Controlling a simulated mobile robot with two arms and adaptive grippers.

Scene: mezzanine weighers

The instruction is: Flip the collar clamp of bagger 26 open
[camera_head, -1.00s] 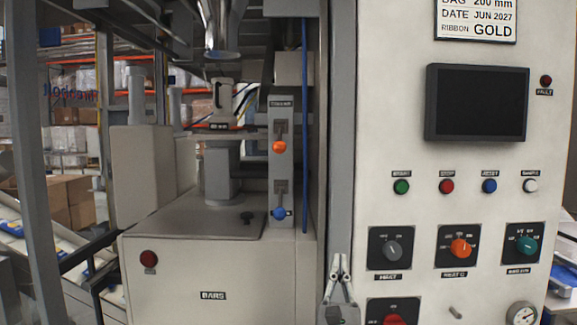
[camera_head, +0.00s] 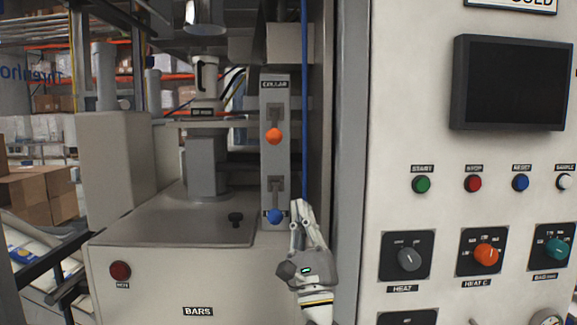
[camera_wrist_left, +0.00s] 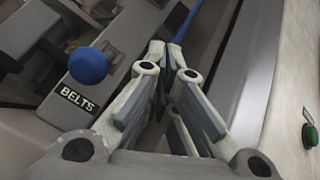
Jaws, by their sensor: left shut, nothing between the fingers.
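A narrow grey lever panel labelled COLLAR (camera_head: 274,85) stands inside the machine bay in the head view. Its upper lever ends in an orange knob (camera_head: 274,136), below a slot. Its lower lever ends in a blue knob (camera_head: 274,216). The blue knob also shows in the left wrist view (camera_wrist_left: 88,66), beside a BELTS label (camera_wrist_left: 77,98). My left gripper (camera_head: 298,208) is shut and empty, fingers pointing up. In the head view it appears just right of the blue knob and below the orange one, apart from the orange knob. The right gripper is out of view.
A blue vertical tube (camera_head: 305,110) runs right of the lever panel. The white control cabinet (camera_head: 400,140) with screen, buttons and dials stands close on the right. A cover labelled BARS (camera_head: 150,265) with a black knob (camera_head: 235,219) lies left.

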